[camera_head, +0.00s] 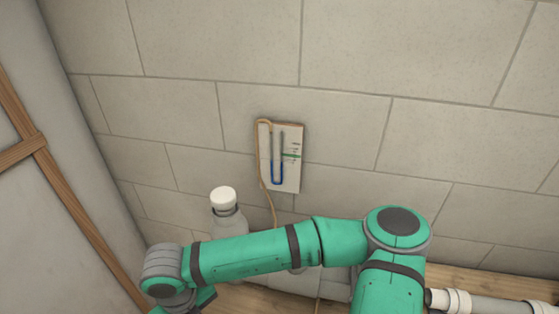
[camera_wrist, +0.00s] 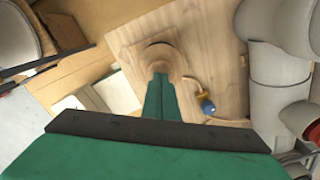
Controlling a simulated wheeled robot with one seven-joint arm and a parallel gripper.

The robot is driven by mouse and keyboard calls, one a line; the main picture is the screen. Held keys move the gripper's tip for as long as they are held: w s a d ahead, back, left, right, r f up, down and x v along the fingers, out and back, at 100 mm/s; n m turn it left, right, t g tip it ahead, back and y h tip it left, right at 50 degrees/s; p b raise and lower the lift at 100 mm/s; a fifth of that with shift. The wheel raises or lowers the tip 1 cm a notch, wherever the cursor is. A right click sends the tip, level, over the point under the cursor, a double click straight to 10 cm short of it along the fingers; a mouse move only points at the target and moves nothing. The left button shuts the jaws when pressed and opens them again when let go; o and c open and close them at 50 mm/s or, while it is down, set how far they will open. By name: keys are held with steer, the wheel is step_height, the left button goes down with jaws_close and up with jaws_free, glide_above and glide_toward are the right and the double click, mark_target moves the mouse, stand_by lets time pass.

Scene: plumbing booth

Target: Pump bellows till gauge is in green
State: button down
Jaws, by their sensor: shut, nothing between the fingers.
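The gauge (camera_head: 291,172) is a pale panel on the tiled wall in the head view, with a U-shaped tube holding blue liquid and a small green mark at its right. The exact liquid level is too small to tell. A thin tan hose (camera_head: 263,165) runs down from it behind my arm. In the wrist view, a rounded wooden piece (camera_wrist: 160,52), apparently the bellows, lies on a wooden board (camera_wrist: 215,62). My gripper (camera_wrist: 161,77) is shut and empty, its fingertips over or against the near part of that piece; contact cannot be told.
A bottle with a white cap (camera_head: 223,198) stands by the wall, partly behind my arm. Grey pipes (camera_head: 490,304) lie at the lower right. In the wrist view, a blue fitting (camera_wrist: 207,105) sits right of the fingers, with grey pipe parts (camera_wrist: 285,75) beyond.

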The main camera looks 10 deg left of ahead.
steer(key=shift+w, duration=0.1)
stand_by(0.3)
steer(key=shift+f, duration=0.55)
steer(key=shift+a+f, duration=0.1)
steer(key=shift+f, duration=1.15)
steer(key=shift+w+d+r, duration=0.1)
steer(key=shift+r, duration=0.8)
steer(key=shift+w+d+r, duration=0.1)
steer(key=shift+r, duration=0.8)
steer(key=shift+s, duration=0.15)
steer(key=shift+f, duration=0.15)
